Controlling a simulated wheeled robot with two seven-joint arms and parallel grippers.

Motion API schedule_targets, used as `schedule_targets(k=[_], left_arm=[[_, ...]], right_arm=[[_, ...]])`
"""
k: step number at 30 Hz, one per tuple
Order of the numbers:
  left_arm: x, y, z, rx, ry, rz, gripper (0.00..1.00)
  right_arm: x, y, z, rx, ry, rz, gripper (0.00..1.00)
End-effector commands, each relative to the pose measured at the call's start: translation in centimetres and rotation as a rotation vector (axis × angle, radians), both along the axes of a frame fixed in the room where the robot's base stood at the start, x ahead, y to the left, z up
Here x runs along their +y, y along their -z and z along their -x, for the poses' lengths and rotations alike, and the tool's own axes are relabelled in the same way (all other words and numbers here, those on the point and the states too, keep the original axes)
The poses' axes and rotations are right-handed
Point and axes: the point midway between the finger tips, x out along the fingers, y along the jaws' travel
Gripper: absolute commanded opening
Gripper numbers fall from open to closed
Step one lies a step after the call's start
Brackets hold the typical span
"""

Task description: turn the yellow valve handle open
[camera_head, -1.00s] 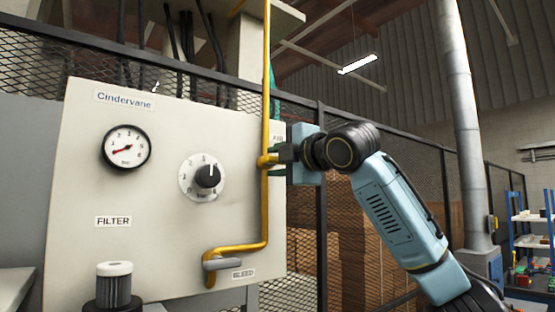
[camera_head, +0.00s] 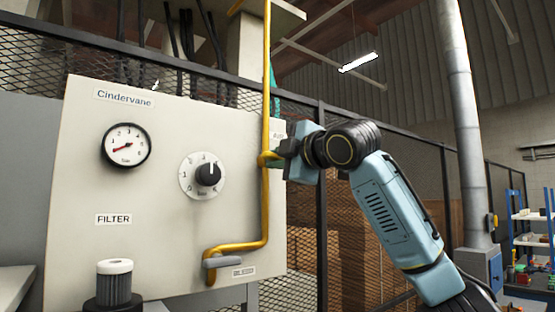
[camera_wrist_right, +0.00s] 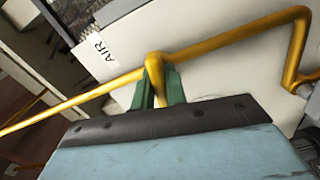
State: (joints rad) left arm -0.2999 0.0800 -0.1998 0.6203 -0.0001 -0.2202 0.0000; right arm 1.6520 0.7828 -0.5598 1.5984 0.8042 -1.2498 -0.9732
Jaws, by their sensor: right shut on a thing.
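The yellow valve handle (camera_head: 268,157) sits on the vertical yellow pipe (camera_head: 266,90) at the right edge of the pale panel. My right gripper (camera_head: 280,158) comes in from the right and is shut on the handle. In the right wrist view the yellow handle (camera_wrist_right: 154,66) stands between the green fingers of my right gripper (camera_wrist_right: 157,88), and the pipe (camera_wrist_right: 80,98) runs behind it. The fingers hide part of the handle. My left gripper is not in view.
A filter (camera_head: 114,284) stands at lower left. A mesh fence (camera_head: 345,140) runs behind my arm. An AIR label (camera_wrist_right: 107,53) is beside the valve.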

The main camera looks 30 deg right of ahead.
Motion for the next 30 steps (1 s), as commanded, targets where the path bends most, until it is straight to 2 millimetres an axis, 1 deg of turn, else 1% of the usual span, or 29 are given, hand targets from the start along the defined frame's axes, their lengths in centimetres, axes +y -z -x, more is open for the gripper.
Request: schedule_targets(k=[30], left_arm=[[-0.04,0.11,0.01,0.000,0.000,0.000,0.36]], right_arm=[[0.11,0.11,-0.05,0.078,-0.001,-0.957,0.00]])
